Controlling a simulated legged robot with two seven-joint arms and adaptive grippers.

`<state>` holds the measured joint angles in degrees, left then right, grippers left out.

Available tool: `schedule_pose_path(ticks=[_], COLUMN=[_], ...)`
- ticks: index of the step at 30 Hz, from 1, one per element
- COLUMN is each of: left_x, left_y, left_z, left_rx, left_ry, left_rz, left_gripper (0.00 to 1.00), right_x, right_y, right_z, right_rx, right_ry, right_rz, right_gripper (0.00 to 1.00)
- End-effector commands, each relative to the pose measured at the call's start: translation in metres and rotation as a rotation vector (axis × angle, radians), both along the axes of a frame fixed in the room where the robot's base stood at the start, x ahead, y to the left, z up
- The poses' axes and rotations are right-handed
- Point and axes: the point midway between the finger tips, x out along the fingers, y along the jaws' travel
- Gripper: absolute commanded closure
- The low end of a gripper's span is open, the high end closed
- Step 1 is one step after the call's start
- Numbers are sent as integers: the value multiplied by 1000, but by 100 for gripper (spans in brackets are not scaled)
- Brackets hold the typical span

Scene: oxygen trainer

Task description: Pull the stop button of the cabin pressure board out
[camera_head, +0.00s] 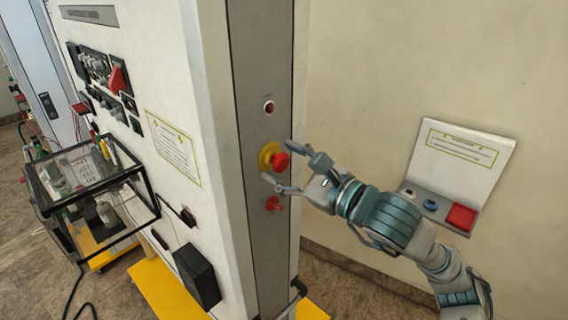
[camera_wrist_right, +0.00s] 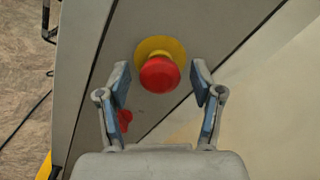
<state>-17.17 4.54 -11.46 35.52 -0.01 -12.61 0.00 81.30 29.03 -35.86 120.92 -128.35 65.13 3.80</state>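The red stop button (camera_head: 281,161) with its yellow base ring (camera_head: 267,155) sits on the narrow grey side panel of the tall cabinet (camera_head: 262,70). My right gripper (camera_head: 291,167) is open around the button, with one finger above and one below it in the head view. In the right wrist view the red button (camera_wrist_right: 159,74) lies between the tips of the open gripper (camera_wrist_right: 163,82), with a gap on each side. I see no contact with the button. My left gripper is not in view.
A red switch (camera_head: 273,204) sits just below the button and a round indicator (camera_head: 269,107) above it. A glass case (camera_head: 90,190) stands at the left. Plain wall (camera_head: 370,90) lies behind my right arm.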

Motion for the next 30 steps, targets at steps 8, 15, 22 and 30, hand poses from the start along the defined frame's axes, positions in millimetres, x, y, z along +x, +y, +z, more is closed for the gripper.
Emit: schedule_pose_path(ticks=[8,15,22,30], left_x=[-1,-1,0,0], left_y=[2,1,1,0], left_z=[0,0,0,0], left_rx=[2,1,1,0], left_ry=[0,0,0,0], left_rz=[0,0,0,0], left_gripper=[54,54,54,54], right_x=[-13,-51,-77,-84], right_y=[-15,-53,-80,-86], right_z=[0,-1,-1,-1], right_rx=[1,0,0,-1], right_ry=[-2,-2,0,1], right_rz=[-1,-4,-2,-1], right_gripper=[34,34,34,34])
